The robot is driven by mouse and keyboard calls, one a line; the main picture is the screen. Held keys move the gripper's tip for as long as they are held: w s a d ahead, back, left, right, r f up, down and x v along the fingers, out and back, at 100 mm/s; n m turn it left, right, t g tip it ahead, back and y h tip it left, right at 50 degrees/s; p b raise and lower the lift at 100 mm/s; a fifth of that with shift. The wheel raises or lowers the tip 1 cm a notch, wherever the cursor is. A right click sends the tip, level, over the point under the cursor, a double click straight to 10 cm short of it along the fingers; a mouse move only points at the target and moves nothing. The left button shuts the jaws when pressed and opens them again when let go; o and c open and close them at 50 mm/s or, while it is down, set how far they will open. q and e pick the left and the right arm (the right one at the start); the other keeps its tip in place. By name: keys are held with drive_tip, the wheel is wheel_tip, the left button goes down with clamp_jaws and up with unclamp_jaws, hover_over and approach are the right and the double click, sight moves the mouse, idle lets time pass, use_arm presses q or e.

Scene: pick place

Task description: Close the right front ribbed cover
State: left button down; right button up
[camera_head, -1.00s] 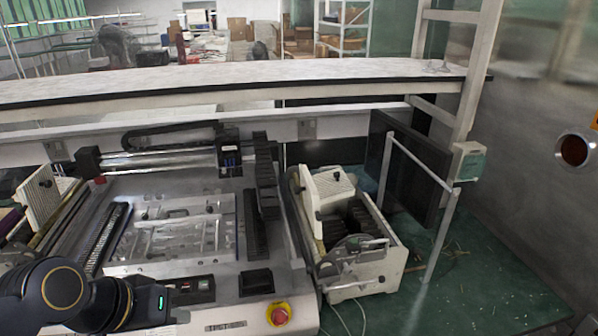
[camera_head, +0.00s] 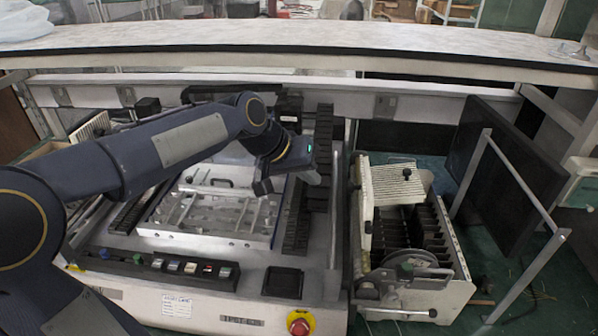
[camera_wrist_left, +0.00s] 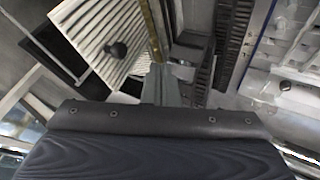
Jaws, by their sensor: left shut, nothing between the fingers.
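The ribbed cover (camera_head: 388,186) is a cream panel with a black knob on the machine's right-hand box (camera_head: 458,265). It stands raised at the back of the box, and the dark slots in front of it are exposed. The cover also shows at the upper left of the left wrist view (camera_wrist_left: 92,32). My left gripper (camera_head: 314,178) is over the machine bed, left of the cover and apart from it. In the left wrist view its shut fingers (camera_wrist_left: 160,84) hold nothing, just right of the cover. My right gripper is not in view.
A round reel-like part (camera_head: 411,264) sits at the box's front. A black panel (camera_head: 508,165) and metal frame (camera_head: 520,190) stand to the right. A long shelf (camera_head: 300,40) crosses behind. A second ribbed panel (camera_head: 88,131) is at the far left. A red button (camera_head: 299,326) is in front.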

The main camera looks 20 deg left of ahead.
use_arm(q)
drive_tip(key=d, duration=0.1)
drive_tip(key=w+d+f, duration=0.1)
drive_tip(key=d, duration=0.1)
drive_tip(key=w+d, duration=0.1)
drive_tip(key=d, duration=0.1)
drive_tip(key=shift+f+p, duration=0.2)
drive_tip(key=shift+p, duration=0.2)
